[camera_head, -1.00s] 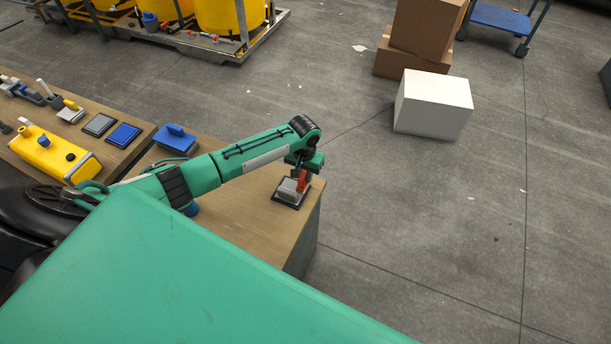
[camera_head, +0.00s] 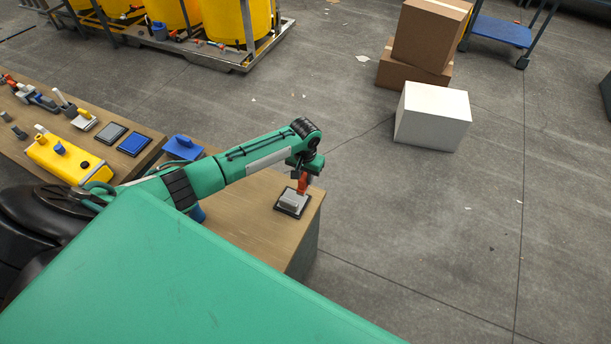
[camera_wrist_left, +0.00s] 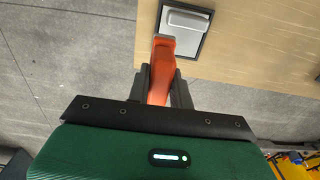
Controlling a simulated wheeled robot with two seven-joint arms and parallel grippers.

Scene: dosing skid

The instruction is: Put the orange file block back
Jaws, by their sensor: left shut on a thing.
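The orange file block (camera_head: 302,184) is held in my left gripper (camera_head: 305,176), close to a small dark-edged pad (camera_head: 280,206) at the right end of the wooden bench. In the left wrist view, the orange block (camera_wrist_left: 161,60) sits between the dark fingers of the left gripper (camera_wrist_left: 162,78), which are shut on it. Its far end reaches the near edge of the pad (camera_wrist_left: 187,47) in that picture; whether they touch I cannot tell. A light grey block (camera_wrist_left: 187,20) lies on the pad. My right gripper is not in view.
The bench (camera_head: 255,222) is bare around the pad and ends just right of it. A white box (camera_head: 432,118) stands on the floor.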

